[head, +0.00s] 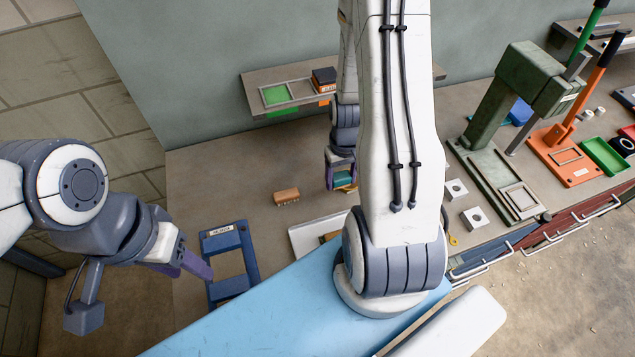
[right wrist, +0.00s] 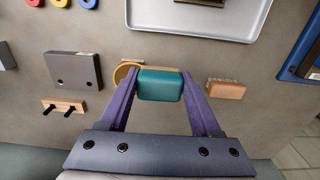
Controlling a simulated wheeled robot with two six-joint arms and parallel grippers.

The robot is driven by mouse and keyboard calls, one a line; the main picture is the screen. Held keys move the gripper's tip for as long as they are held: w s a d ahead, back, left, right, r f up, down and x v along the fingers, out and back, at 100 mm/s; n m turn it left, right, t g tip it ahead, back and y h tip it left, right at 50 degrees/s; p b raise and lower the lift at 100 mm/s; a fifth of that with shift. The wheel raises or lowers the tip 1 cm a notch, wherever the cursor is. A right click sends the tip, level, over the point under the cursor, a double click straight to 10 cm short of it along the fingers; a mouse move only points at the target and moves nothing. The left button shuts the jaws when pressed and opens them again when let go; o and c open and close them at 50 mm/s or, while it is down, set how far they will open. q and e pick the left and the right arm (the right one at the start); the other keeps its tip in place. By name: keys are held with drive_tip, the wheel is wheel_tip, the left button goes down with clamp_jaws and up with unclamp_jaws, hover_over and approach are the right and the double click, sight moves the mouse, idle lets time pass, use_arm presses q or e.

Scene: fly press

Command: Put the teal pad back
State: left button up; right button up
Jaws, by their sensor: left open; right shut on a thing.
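The teal pad (right wrist: 160,85) is a small rounded block between the purple fingers of my right gripper (right wrist: 158,88) in the right wrist view. The fingers are shut on its two ends. In the head view my right gripper (head: 341,184) is above the bench near the wall shelf, with a little of the teal pad (head: 343,178) showing between its fingers. My left gripper (head: 193,267) is open and empty at the left, beside a blue frame (head: 247,257). My right arm hides part of the bench and shelf.
The wall shelf (head: 258,77) holds a green-filled square frame (head: 276,95) and a dark block (head: 324,75). A brush (head: 287,196) lies on the bench. A green press (head: 497,110) stands right.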

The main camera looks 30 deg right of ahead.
drive_tip(key=p, duration=0.2)
hover_over(319, 192)
wheel_tip(319, 192, down, 4)
drive_tip(key=shift+r, duration=0.1)
drive_tip(key=shift+f, duration=0.4)
wheel_tip(319, 192, down, 3)
drive_tip(key=shift+f+b, duration=0.15)
drive_tip(key=shift+b, duration=0.15)
drive_tip(key=shift+f, duration=0.2)
drive_tip(key=o, duration=1.3)
drive_tip(key=shift+r, duration=0.1)
